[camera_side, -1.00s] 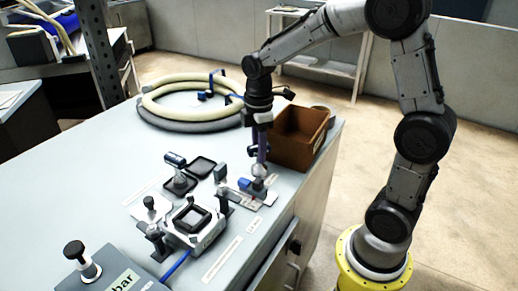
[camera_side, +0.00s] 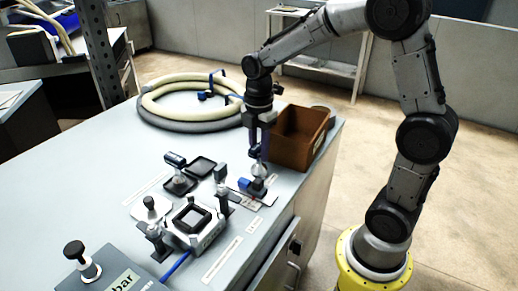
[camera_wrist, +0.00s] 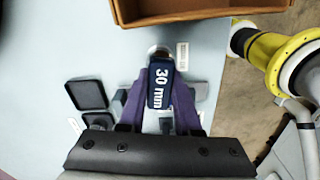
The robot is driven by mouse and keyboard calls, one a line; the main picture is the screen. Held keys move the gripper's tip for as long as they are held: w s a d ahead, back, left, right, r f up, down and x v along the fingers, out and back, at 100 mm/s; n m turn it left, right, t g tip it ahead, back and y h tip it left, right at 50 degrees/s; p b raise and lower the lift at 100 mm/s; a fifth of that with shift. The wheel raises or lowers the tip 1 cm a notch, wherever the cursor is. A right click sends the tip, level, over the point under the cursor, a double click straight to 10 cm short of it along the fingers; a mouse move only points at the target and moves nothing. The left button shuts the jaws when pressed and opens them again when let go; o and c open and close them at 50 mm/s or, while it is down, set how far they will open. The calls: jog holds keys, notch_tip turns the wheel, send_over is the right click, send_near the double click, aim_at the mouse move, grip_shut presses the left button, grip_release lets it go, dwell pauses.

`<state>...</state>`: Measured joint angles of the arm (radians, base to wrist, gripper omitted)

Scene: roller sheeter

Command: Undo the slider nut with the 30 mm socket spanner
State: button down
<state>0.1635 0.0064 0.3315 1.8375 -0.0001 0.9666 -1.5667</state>
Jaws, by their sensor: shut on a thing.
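The 30 mm socket spanner (camera_wrist: 160,85) has a dark blue handle marked "30 mm" and lies between the purple fingers of my gripper (camera_wrist: 158,100) in the wrist view. My gripper (camera_side: 260,145) is shut on it and points down at the bench in the side view. The spanner's pale metal lower end (camera_side: 258,170) stands upright over a small dark fixture (camera_side: 257,187) on a plate. The slider nut is not distinguishable; the spanner and fixture hide that spot. I cannot tell how far the socket sits over it.
A brown open bin (camera_side: 297,155) stands close behind my gripper. A blue block (camera_side: 245,183) is beside the fixture. A clamp device (camera_side: 195,222), small black trays (camera_side: 201,165) and a coiled hose (camera_side: 150,115) are on the bench.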

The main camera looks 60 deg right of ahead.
jog(key=shift+n, duration=1)
jog(key=shift+r+n, duration=0.1)
jog(key=shift+n, duration=0.8)
jog(key=shift+m, duration=0.4)
jog(key=shift+m, duration=0.4)
jog(key=shift+r, duration=0.2)
